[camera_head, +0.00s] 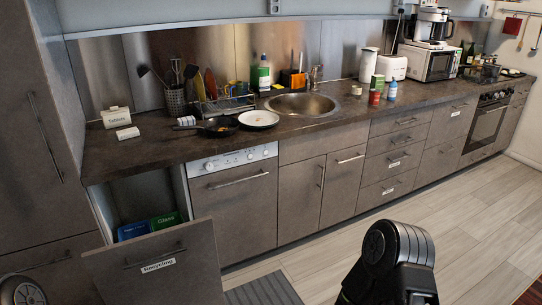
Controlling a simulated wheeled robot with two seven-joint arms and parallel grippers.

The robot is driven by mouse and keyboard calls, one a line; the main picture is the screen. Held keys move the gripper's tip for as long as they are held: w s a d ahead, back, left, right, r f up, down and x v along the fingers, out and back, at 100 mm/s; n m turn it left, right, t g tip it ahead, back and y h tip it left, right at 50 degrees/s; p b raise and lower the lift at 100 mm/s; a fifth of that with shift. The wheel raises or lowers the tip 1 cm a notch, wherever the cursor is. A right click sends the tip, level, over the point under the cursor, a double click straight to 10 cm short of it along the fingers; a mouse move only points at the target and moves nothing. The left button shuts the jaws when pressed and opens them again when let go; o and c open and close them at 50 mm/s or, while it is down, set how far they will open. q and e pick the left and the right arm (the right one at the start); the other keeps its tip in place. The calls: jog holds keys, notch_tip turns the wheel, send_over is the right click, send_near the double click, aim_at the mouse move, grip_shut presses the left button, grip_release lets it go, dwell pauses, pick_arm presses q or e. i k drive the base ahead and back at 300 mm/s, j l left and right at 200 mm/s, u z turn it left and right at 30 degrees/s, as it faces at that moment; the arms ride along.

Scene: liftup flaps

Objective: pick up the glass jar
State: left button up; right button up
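I cannot make out a glass jar for certain. A small pale jar-like container (356,90) stands on the counter just right of the sink; its material is too small to tell. Further right stand two red containers (374,97), a green-and-white container (377,82) and a white bottle with a blue label (392,91). Neither gripper shows. A dark part of my arm rises at the bottom right, and another part of me shows at the bottom left corner, both apart from the counter things.
A drawer labelled Recycling (160,280) stands open at lower left, with a blue bin (133,231) and a green bin marked Glass (166,221) inside. The dark counter (130,155) also holds a sink (302,105), dish rack, pan and plate. The floor (470,220) at right is clear.

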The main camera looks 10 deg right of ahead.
aim_at(357, 90)
jog(key=i+l+z, duration=0.55)
jog(key=i+z, duration=0.25)
jog(key=i+l+z, duration=0.1)
jog(key=i+z, duration=0.3)
jog(key=i+l+z, duration=0.4)
jog(key=i, duration=0.35)
jog(key=i+z, duration=0.4)
jog(key=i, duration=0.3)
jog(key=i+j+z, duration=0.25)
jog(key=i+z, duration=0.15)
jog(key=i, duration=0.35)
jog(key=i+l+u, duration=0.15)
jog(key=i+u, duration=0.15)
jog(key=i, duration=0.25)
jog(key=i+l+u, duration=0.25)
jog(key=i, duration=0.3)
jog(key=i+l+u, duration=0.3)
jog(key=i, duration=0.2)
jog(key=i+l+u, duration=0.65)
jog(key=l, duration=0.2)
jog(key=i+l+u, duration=0.2)
jog(key=l, duration=0.15)
jog(key=i+l+u, duration=0.2)
jog(key=l, duration=0.15)
jog(key=k, duration=0.1)
